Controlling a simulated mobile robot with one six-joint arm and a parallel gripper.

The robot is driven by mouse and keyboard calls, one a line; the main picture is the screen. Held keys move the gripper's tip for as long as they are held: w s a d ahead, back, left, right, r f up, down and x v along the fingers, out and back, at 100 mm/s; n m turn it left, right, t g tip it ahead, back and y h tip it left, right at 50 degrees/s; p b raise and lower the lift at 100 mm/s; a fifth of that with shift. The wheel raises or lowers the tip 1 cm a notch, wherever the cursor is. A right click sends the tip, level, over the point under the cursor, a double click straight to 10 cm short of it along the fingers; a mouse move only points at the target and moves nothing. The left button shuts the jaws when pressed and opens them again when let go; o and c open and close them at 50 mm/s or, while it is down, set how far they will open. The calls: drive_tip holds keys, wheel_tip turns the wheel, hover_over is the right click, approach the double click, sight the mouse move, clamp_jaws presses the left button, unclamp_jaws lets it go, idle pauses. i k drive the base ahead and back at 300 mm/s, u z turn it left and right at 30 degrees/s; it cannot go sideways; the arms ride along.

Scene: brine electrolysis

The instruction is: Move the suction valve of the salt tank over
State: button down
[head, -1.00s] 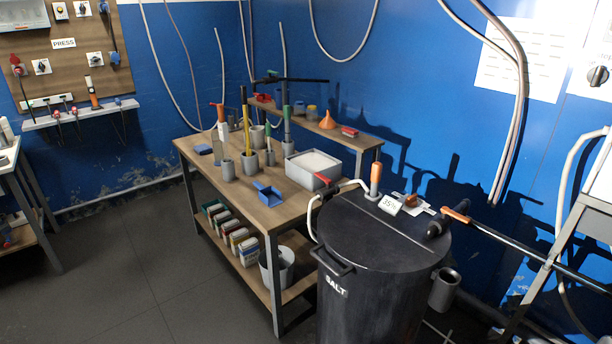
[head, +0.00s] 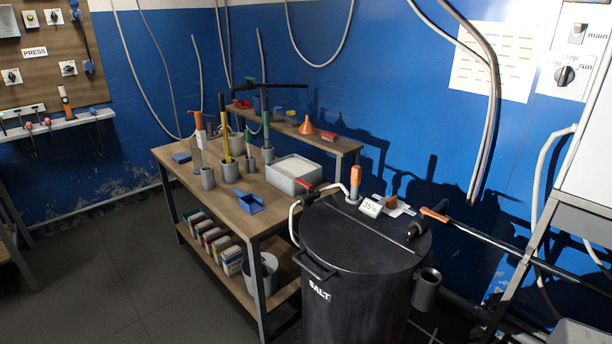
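The salt tank (head: 368,265) is a black drum labelled SALT with a dark round lid, standing right of the workbench. At the lid's back edge an upright orange handle (head: 355,180) stands on a pale pipe fitting. A red lever (head: 305,186) sits at the left of this fitting, by the white hose (head: 294,222) that bends down the tank's side. I cannot tell for sure which handle is the suction valve. A second orange grip (head: 434,215) is on a dark rod at the lid's right edge. My gripper does not show.
The workbench (head: 230,212) holds cups of tools, a grey tray (head: 294,177) and a blue holder (head: 251,203). A metal frame (head: 560,210) and the long rod (head: 500,246) occupy the right. Floor (head: 110,270) at front left is clear.

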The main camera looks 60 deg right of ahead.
sight(308, 186)
drive_tip(key=z, duration=0.3)
drive_tip(key=i, duration=0.95)
drive_tip(key=u, duration=0.3)
